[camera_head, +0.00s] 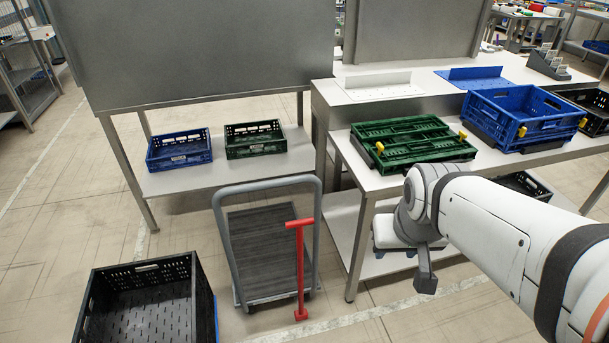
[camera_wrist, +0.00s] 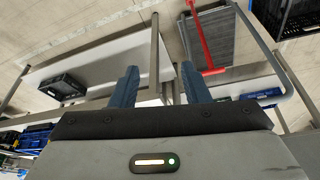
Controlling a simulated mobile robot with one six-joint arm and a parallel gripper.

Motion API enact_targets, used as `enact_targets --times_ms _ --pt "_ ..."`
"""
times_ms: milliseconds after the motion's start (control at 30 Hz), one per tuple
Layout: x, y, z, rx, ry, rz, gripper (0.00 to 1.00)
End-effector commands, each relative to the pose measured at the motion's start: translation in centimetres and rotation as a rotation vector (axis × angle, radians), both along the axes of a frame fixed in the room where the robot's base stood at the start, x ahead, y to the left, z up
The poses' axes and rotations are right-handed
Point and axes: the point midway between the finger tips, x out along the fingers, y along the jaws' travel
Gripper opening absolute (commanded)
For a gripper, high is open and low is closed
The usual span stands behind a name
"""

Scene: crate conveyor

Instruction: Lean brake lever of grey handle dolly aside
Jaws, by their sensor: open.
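The grey handle dolly (camera_head: 266,253) stands on the floor at the lower middle of the head view, with a dark ribbed deck and a grey tube handle (camera_head: 221,238). Its red brake lever (camera_head: 300,265) stands upright at the deck's near right side, with a short crossbar on top. In the wrist view the red lever (camera_wrist: 203,46) shows at the top, beside the dark deck (camera_wrist: 232,40). My gripper (camera_wrist: 158,85) is open and empty, with its two blue fingers apart from the lever. In the head view my gripper (camera_head: 426,278) hangs to the right of the dolly; its fingers are not clear there.
A black crate (camera_head: 190,300) stands on the floor left of the dolly. Blue (camera_head: 180,160) and green (camera_head: 256,150) crates sit on a low shelf behind. A white table (camera_head: 376,182) with green (camera_head: 412,153) and blue (camera_head: 522,145) crates stands right; its leg (camera_head: 359,250) is between dolly and arm.

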Motion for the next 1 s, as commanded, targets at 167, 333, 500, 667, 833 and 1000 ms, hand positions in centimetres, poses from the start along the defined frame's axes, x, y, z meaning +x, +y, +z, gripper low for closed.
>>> enact_targets --times_ms 167,333,500,667,833,1000 --pt "7.0 0.6 -8.4 -0.020 -0.203 0.045 0.42" --pt "13.6 2.4 -14.3 -0.014 -0.426 0.112 0.42" --pt "18.8 5.4 -19.8 0.034 -0.645 0.195 0.42" --pt "22.2 8.7 -24.9 0.106 -0.847 0.274 0.42" --pt "24.1 12.1 -29.1 0.208 -1.033 0.347 0.42" --pt "24.5 14.2 -31.2 0.292 -1.154 0.389 0.42"
